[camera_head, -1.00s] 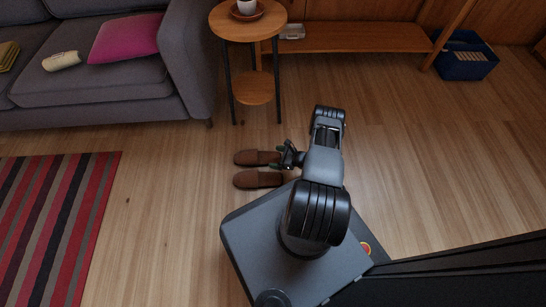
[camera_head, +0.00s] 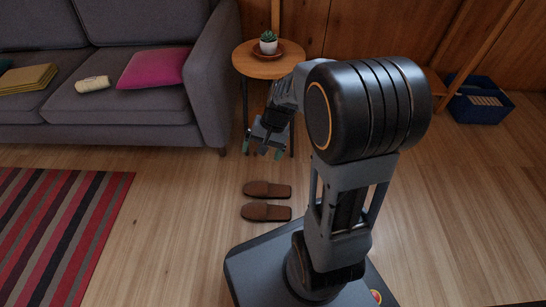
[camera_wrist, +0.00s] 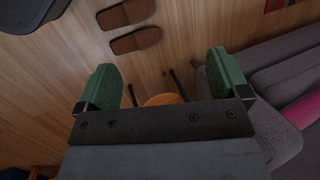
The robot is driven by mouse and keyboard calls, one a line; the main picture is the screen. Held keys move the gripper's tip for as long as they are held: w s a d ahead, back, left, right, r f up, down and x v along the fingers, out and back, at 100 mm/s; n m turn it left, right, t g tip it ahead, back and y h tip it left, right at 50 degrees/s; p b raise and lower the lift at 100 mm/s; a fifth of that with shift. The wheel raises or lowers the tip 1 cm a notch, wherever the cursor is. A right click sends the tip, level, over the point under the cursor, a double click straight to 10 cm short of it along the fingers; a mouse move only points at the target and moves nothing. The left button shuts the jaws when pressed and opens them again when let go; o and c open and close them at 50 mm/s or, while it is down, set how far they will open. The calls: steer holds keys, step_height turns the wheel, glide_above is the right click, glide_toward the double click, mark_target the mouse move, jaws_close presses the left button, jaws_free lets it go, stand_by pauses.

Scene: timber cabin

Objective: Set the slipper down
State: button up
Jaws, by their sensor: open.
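Two brown slippers lie side by side on the wooden floor in the head view, the farther slipper (camera_head: 267,189) and the nearer slipper (camera_head: 266,212). They also show at the top of the wrist view, one slipper (camera_wrist: 126,13) above the other slipper (camera_wrist: 136,40), with a small gap between them. My gripper (camera_head: 262,152) is open and empty, raised above the floor beyond the slippers. In the wrist view its two green fingers (camera_wrist: 168,80) are wide apart with nothing between them.
A round side table (camera_head: 268,62) with a potted cactus (camera_head: 268,42) stands behind my gripper, close to it. A grey sofa (camera_head: 120,105) is at the left, with a striped rug (camera_head: 60,225) before it. A blue crate (camera_head: 478,103) is far right. Floor around the slippers is clear.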

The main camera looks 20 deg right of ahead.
steer(key=s+r+n+t+h, duration=0.2)
steer(key=s+r+n+h, duration=0.2)
steer(key=s, duration=0.5)
step_height(320, 180, up, 3)
steer(key=shift+a+f+n+t, duration=0.2)
steer(key=shift+a+n+t, duration=0.15)
steer(key=shift+n, duration=0.45)
